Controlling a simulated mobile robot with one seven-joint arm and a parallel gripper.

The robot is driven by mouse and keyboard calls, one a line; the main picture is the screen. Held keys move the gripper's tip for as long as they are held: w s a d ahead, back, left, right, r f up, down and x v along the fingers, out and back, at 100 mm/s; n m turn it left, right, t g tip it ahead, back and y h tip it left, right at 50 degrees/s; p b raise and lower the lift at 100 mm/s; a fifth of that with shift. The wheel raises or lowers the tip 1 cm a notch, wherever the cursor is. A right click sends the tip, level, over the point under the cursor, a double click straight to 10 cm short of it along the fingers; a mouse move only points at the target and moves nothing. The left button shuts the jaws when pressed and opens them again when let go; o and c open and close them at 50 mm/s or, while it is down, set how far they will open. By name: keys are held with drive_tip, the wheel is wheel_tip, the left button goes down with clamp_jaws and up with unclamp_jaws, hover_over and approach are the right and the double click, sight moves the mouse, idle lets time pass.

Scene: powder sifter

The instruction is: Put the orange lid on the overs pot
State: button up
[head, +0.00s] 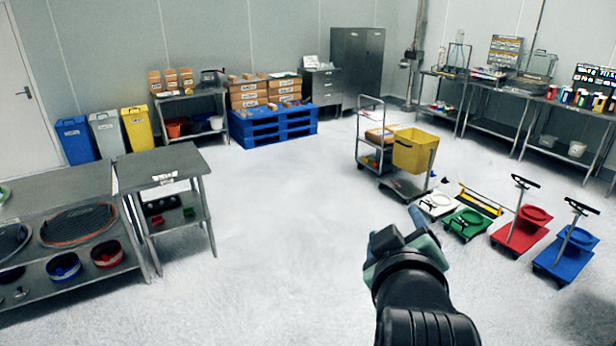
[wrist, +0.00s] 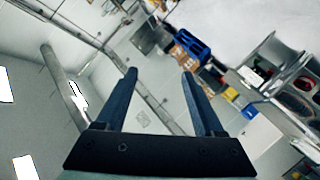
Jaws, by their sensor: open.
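My gripper (head: 400,232) is raised over open floor at the lower right of the head view. In the wrist view its two fingers (wrist: 159,76) are apart with nothing between them. I cannot pick out the orange lid or the overs pot for certain. An orange-red bucket (head: 174,129) stands on the lower shelf of the back left table, far from my gripper. Small coloured items on the trolley and the right benches are too small to identify.
A yellow tub (head: 412,152) sits on a low cart beside a shelf trolley (head: 371,102). Red (head: 518,238) and blue (head: 566,262) wheeled bases stand at the right. Steel tables (head: 160,166) line the left, and a blue pallet (head: 272,128) stands at the back. The middle floor is clear.

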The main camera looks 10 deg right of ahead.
drive_tip(key=a+r+m+t+y, duration=0.1)
drive_tip(key=a+r+t, duration=0.2)
drive_tip(key=a+r, duration=0.35)
drive_tip(key=a+r+m+t, duration=0.1)
drive_tip(key=a+r+t, duration=0.2)
drive_tip(key=r, duration=0.6)
drive_tip(key=s+a+r+m+t+y, duration=0.1)
drive_tip(key=s+a+r+t+y, duration=0.1)
drive_tip(key=s+a+r, duration=0.3)
drive_tip(key=s+a+r+m+t+y, duration=0.1)
drive_tip(key=s+a+r+t, duration=0.4)
drive_tip(key=r, duration=0.5)
drive_tip(key=shift+s+r+t+y, duration=0.15)
drive_tip(key=shift+s+t+y, duration=0.15)
drive_tip(key=shift+s+y, duration=0.45)
drive_tip(key=shift+s, duration=0.1)
